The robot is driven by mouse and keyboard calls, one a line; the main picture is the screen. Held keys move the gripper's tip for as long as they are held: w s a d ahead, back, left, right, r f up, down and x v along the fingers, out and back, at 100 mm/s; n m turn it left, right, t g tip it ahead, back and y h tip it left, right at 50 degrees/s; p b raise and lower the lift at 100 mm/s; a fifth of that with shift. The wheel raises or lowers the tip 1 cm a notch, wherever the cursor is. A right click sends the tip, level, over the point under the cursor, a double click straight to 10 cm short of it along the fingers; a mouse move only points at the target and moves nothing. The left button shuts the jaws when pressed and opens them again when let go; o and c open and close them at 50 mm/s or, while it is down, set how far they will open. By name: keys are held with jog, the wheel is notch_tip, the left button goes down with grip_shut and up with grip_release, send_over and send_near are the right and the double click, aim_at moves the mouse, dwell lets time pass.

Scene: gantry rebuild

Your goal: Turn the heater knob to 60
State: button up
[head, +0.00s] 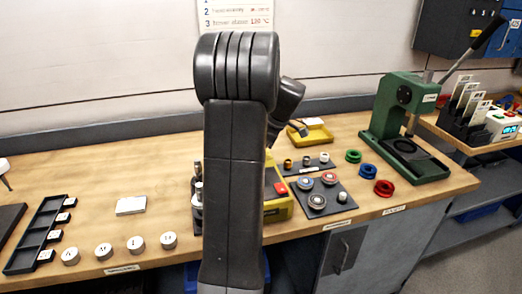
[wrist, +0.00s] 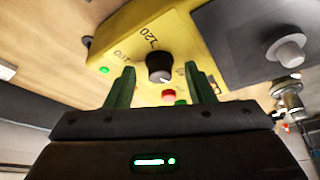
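The yellow heater (wrist: 135,45) fills the upper middle of the wrist view. Its black round knob (wrist: 159,66) has a white pointer mark, and the printed numbers 120 and 100 show beside it. In the head view the heater (head: 283,208) is mostly hidden behind my arm. My gripper (wrist: 160,70) is open. Its two green fingers appear on either side of the knob, with gaps between. I cannot tell how far the fingertips are from the heater face. A red button (wrist: 168,95) shows between the fingers.
A dark plate with several round pieces (head: 325,196) lies right of the heater. Red (head: 384,188), blue (head: 368,171) and green (head: 353,156) rings lie farther right, before a green press (head: 390,115). A yellow tray (head: 312,134) stands behind. Several white discs (head: 135,243) sit at the left.

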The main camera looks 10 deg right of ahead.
jog(key=shift+r, duration=0.1)
jog(key=v, duration=1.3)
jog(key=shift+r, duration=0.3)
jog(key=shift+s+d+f, duration=0.1)
jog(key=shift+d, duration=0.05)
jog(key=x, duration=1.3)
jog(key=shift+f, duration=0.3)
